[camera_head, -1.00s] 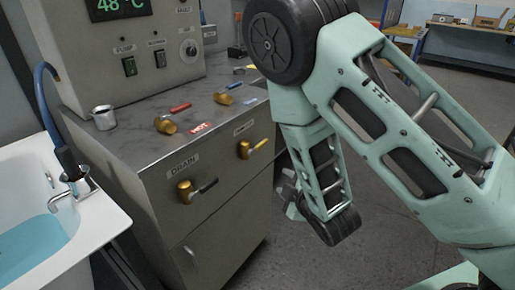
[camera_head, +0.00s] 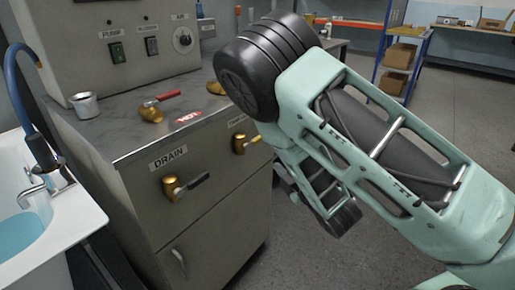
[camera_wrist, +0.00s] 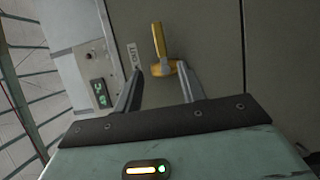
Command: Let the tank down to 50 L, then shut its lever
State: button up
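A brass valve with a yellow lever (camera_head: 243,143) is on the cabinet front, right of the DRAIN valve, under a label partly hidden by my arm. In the head view the lever points right. It also shows in the wrist view (camera_wrist: 158,42), where the handle points up from its brass body. My gripper (camera_wrist: 160,74) is open, its two fingers apart on either side of the brass body; contact cannot be told.
A DRAIN valve with a dark lever (camera_head: 184,184) is nearby on the same front. A bathtub (camera_head: 70,215) stands at left. Floor is open at right.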

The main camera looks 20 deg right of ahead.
aim_at(259, 141)
jog(key=b, duration=0.1)
jog(key=w+b, duration=0.1)
jog(key=b, duration=0.1)
jog(key=shift+a+f, duration=0.15)
jog(key=shift+f, duration=0.1)
jog(key=shift+b, duration=0.65)
jog(key=b, duration=0.4)
jog(key=shift+w+f, duration=0.1)
jog(key=shift+w, duration=0.05)
jog(key=x, duration=0.7)
jog(key=b+x, duration=0.1)
jog(key=x, duration=0.3)
jog(key=shift+w+r, duration=0.35)
grip_shut()
